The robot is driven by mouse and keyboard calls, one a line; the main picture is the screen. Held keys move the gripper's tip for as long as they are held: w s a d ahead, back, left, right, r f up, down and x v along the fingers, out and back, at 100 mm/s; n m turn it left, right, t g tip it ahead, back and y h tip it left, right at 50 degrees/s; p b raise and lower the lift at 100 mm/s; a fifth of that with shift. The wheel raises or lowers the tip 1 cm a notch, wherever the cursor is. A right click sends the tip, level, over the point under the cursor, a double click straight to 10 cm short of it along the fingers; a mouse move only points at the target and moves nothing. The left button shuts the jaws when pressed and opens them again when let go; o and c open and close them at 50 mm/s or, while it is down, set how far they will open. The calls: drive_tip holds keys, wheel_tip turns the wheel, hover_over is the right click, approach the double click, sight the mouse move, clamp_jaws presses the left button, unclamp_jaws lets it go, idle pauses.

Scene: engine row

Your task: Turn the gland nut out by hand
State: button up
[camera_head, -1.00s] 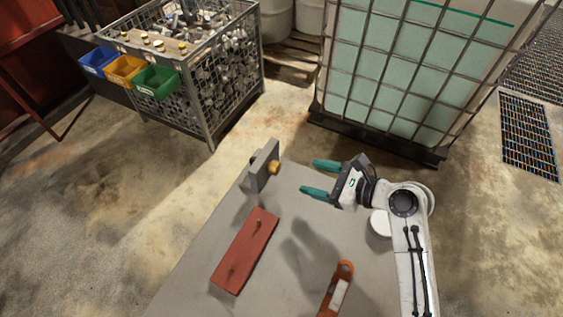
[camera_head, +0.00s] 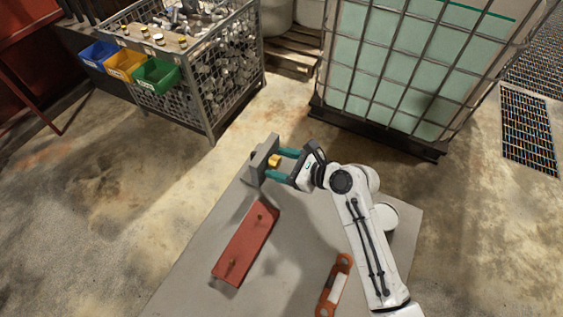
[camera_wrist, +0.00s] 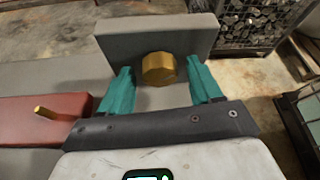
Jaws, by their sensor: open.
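The gland nut (camera_head: 275,161) is a brass-coloured knob on the face of an upright grey block (camera_head: 259,160) at the far end of the table. It also shows in the wrist view (camera_wrist: 159,68), in front of the grey block (camera_wrist: 130,38). My gripper (camera_head: 285,164) is open, its teal fingers pointing at the block. In the wrist view the two fingertips (camera_wrist: 158,78) stand on either side of the nut, with gaps visible. I cannot tell whether the tips touch the block.
A red plate (camera_head: 246,243) with brass pegs lies on the grey table (camera_head: 200,270). An orange tool (camera_head: 335,285) lies near the front. Beyond the table are a wire cage of metal parts (camera_head: 225,85), coloured bins (camera_head: 125,66) and a caged tank (camera_head: 400,70).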

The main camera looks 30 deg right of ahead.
drive_tip(key=c, duration=1)
drive_tip(key=shift+c, duration=0.2)
drive_tip(key=shift+a+n+t+h+p, duration=0.1)
drive_tip(key=shift+n+t+h+p, duration=0.3)
drive_tip(key=shift+n, duration=0.3)
drive_tip(key=n+t+h, duration=0.1)
drive_tip(key=n, duration=0.1)
drive_tip(key=shift+s+f+n, duration=0.1)
drive_tip(key=shift+f+n, duration=0.05)
drive_tip(key=shift+n, duration=0.15)
drive_tip(key=n+t+b, duration=0.1)
drive_tip(key=n+b, duration=0.2)
drive_tip(key=shift+a+f+t+h, duration=0.1)
drive_tip(key=shift+f+t+h, duration=0.05)
drive_tip(key=shift+t+h, duration=0.25)
drive_tip(key=shift+n+t+b, duration=0.4)
drive_tip(key=shift+n+b, duration=0.6)
drive_tip(key=shift+b, duration=0.05)
drive_tip(key=shift+r, duration=0.2)
